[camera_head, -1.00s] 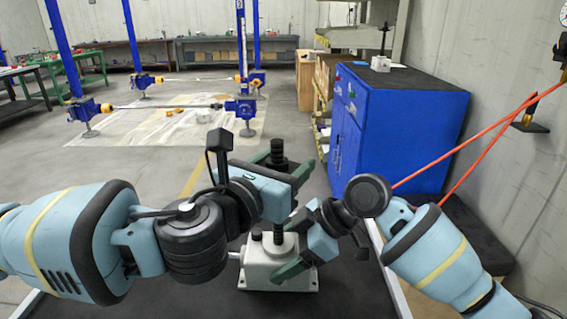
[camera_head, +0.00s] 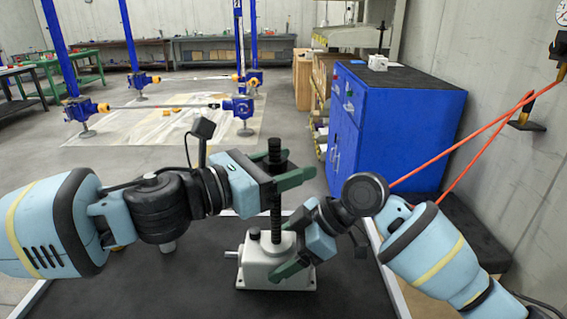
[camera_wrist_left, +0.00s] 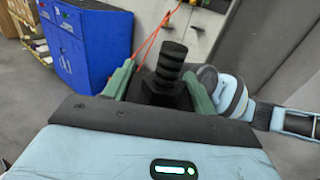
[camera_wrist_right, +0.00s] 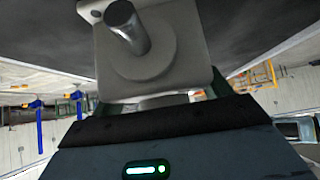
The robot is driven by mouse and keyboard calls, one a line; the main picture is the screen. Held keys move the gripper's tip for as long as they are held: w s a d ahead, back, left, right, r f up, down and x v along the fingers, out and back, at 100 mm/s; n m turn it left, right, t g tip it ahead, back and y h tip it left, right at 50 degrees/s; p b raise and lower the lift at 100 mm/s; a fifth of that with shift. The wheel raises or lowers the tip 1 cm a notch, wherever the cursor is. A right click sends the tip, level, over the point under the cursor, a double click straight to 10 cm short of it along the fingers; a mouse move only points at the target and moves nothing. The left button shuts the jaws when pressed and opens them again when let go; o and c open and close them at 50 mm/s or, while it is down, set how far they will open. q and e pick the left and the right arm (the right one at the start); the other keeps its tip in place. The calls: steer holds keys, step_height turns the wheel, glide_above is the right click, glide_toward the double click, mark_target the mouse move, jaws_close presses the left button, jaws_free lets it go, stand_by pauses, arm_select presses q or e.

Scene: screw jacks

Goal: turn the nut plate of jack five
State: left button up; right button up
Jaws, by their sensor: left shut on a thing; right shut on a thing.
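A pale grey jack (camera_head: 262,262) stands upright on the dark mat, with a black threaded screw (camera_head: 276,215) rising from it. My left gripper (camera_head: 284,170) holds its green fingers on either side of the screw, near its upper part. In the left wrist view, it is shut on a dark block, the nut plate (camera_wrist_left: 160,92), with the ridged screw top (camera_wrist_left: 171,60) sticking out above. My right gripper (camera_head: 292,262) is low down, shut on the jack's housing. The right wrist view shows the housing (camera_wrist_right: 165,50) and its metal shaft (camera_wrist_right: 126,25) close up. No jack number is readable.
A blue cabinet (camera_head: 400,125) stands behind on the right, with orange bars (camera_head: 465,140) beside it. Blue screw jacks (camera_head: 240,108) stand on a sheet at the back left. The mat (camera_head: 200,275) is clear left of the jack.

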mark_target(284, 170)
arm_select(q)
steer(key=m+g+h, duration=0.1)
steer(key=m+g, duration=0.1)
steer(key=g, duration=0.1)
steer(key=m+g+h, duration=0.1)
steer(key=m+g, duration=0.1)
steer(key=shift+s+r+g+h, duration=0.1)
steer(key=shift+r+g+h, duration=0.05)
steer(key=shift+g+h, duration=0.2)
steer(key=m+g, duration=0.1)
steer(key=g, duration=0.1)
steer(key=m+g, duration=0.1)
steer(key=g, duration=0.1)
steer(key=m+g, duration=0.2)
steer(key=shift+s+d+g, duration=0.1)
steer(key=shift+s+g, duration=0.25)
steer(key=m+g, duration=0.2)
steer(key=g, duration=0.1)
steer(key=m+g+y, duration=0.1)
steer(key=shift+s, duration=0.25)
steer(key=shift+s+a+r+m+g+y, duration=0.1)
steer(key=shift+m+g+y, duration=0.75)
steer(key=shift+g, duration=0.4)
steer(key=shift+s+a+r+m+g+y, duration=0.1)
steer(key=shift+m+g+y, duration=0.5)
steer(key=shift+m+g, duration=0.5)
steer(key=shift+s+f+m+g+y, duration=0.15)
steer(key=shift+m+g+y, duration=0.2)
steer(key=shift+g, duration=0.3)
